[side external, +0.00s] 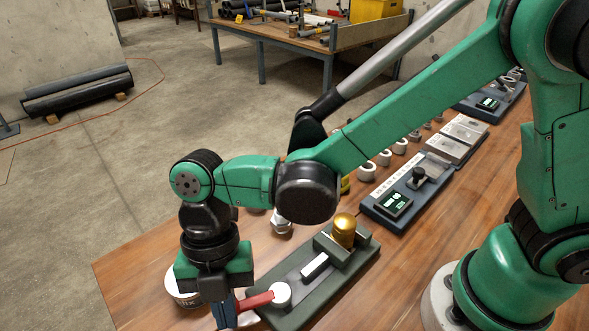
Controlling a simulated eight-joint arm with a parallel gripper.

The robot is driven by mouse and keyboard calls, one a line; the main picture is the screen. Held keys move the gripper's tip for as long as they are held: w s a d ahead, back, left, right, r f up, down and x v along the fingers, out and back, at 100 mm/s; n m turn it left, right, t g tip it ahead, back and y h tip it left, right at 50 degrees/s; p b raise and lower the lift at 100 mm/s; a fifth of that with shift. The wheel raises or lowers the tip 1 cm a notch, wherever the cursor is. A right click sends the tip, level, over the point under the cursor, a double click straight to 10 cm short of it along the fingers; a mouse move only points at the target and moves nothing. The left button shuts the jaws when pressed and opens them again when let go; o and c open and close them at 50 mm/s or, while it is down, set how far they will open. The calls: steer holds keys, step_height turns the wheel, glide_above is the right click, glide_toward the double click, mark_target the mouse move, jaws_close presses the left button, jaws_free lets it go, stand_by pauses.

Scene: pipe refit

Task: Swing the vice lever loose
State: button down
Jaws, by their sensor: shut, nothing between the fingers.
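The vice (300,285) is a dark green-grey base on the wooden bench, lying diagonally at the lower middle. A gold cylindrical piece (344,231) stands between its blocks at the far end. A white round hub (280,294) sits at its near end. The red vice lever (256,301) runs left from this hub. My gripper (226,314) points down at the lever's outer end, with its fingers shut and nothing held between them. The fingers look close to or touching the lever; I cannot tell which. The fingertips are partly hidden near the bottom edge.
A white round container (184,291) stands behind my gripper at the bench's left. A metal fitting (281,222) is behind the vice. Blue-grey device trays (392,204) and several white rings line the bench to the upper right. My arm spans above them.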

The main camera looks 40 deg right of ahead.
steer(key=shift+w, duration=0.1)
steer(key=w+m, duration=0.1)
steer(key=m+y, duration=0.1)
steer(key=m, duration=0.1)
steer(key=shift+w+d+t, duration=0.35)
steer(key=shift+w+t, duration=0.05)
steer(key=w+m, duration=0.1)
steer(key=m, duration=0.1)
steer(key=d+m+t, duration=0.1)
steer(key=m, duration=0.1)
steer(key=shift+w+d+y, duration=0.15)
steer(key=shift+w+y, duration=0.15)
steer(key=shift+w, duration=0.1)
steer(key=m, duration=0.1)
steer(key=w+d+m+t, duration=0.1)
steer(key=m, duration=0.1)
steer(key=d+m, duration=0.1)
steer(key=shift+w+d+m+t, duration=0.2)
steer(key=shift+w+m+t, duration=0.1)
steer(key=shift+t, duration=0.1)
steer(key=shift+w+d, duration=0.15)
steer(key=shift+d, duration=0.35)
